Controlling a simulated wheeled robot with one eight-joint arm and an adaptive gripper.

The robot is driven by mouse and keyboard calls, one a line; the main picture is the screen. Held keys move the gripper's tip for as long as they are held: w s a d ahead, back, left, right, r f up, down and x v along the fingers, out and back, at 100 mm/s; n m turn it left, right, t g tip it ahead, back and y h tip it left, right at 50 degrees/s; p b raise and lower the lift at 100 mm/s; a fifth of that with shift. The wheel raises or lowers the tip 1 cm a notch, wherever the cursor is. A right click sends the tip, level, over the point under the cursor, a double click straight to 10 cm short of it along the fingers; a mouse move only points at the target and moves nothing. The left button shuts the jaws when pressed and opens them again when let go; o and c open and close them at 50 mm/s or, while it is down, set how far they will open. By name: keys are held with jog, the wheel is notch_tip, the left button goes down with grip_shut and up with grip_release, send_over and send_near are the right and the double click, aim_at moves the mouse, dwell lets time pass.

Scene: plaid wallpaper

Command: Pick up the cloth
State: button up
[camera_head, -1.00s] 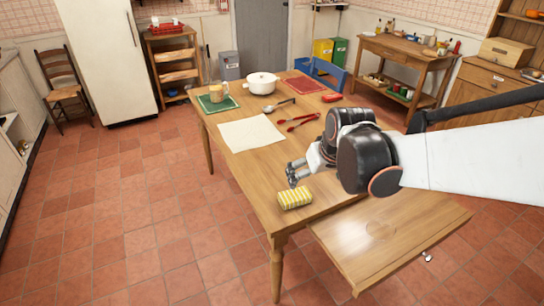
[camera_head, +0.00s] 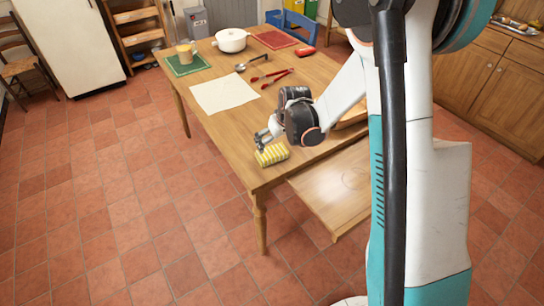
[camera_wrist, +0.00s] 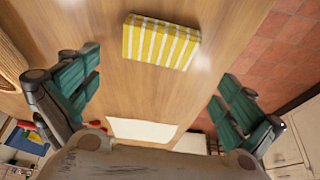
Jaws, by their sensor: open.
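A yellow-and-white striped folded cloth (camera_head: 272,154) lies at the near corner of the wooden table (camera_head: 225,135). It looks like a thick, block-shaped bundle. My gripper (camera_head: 262,138) is just above and behind it, close to the tabletop. In the wrist view the cloth (camera_wrist: 160,42) lies ahead, between the lines of the two open teal-padded fingers (camera_wrist: 158,85). Neither finger touches it there, and the gap between them is empty. A flat cream sheet (camera_head: 225,92) lies farther back on the table.
Red tongs (camera_head: 270,78), a metal ladle (camera_head: 250,63), a white pot (camera_head: 231,40) and a mug (camera_head: 186,53) on a green mat stand farther back. A lower wooden surface (camera_head: 325,195) juts out at the right. Open tiled floor lies left and in front.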

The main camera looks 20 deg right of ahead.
aim_at(272, 152)
jog(key=b+x, duration=0.3)
jog(key=x, duration=0.6)
jog(key=shift+b, duration=0.3)
jog(key=shift+r, duration=0.15)
jog(key=c, duration=0.7)
